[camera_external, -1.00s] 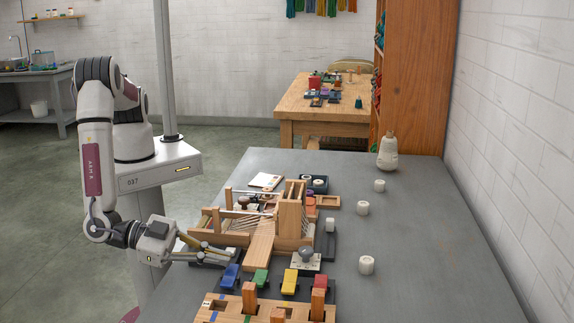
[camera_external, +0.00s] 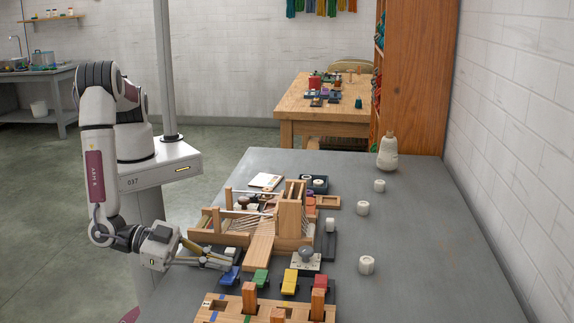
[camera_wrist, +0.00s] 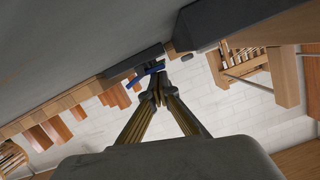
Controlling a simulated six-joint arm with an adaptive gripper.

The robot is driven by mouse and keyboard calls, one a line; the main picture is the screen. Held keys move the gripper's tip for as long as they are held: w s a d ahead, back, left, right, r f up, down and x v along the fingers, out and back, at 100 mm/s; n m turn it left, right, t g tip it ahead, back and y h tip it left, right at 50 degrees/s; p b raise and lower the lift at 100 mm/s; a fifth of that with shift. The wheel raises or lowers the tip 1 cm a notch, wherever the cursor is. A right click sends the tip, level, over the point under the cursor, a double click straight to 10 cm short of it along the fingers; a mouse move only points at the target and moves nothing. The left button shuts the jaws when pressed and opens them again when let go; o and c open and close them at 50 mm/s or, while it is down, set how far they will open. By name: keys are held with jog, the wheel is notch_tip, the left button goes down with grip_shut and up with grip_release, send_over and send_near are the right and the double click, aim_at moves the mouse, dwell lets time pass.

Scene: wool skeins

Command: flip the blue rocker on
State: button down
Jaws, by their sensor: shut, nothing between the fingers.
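The blue rocker (camera_external: 229,275) is at the left end of a row of coloured rockers on the grey table. It also shows in the wrist view (camera_wrist: 147,77), just beyond my fingertips, partly hidden by them. My gripper (camera_external: 230,263) is shut and empty, its fingertips at or just above the rocker's far end. In the wrist view my gripper (camera_wrist: 157,92) has its fingers converging at the tips. I cannot tell whether the fingertips touch the rocker. Which way the rocker is tilted is too small to tell.
Green (camera_external: 259,280), yellow (camera_external: 290,282) and red (camera_external: 320,281) rockers sit to the right. A wooden loom (camera_external: 260,243) stands behind, and a slotted wooden board (camera_external: 232,306) lies in front. A grey knob (camera_external: 306,255) is behind the yellow rocker. The table's right side is mostly clear.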

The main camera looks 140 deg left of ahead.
jog(key=shift+r, duration=1.95)
jog(key=v, duration=1)
jog(key=shift+s, duration=0.2)
jog(key=shift+a, duration=0.15)
jog(key=shift+w, duration=0.1)
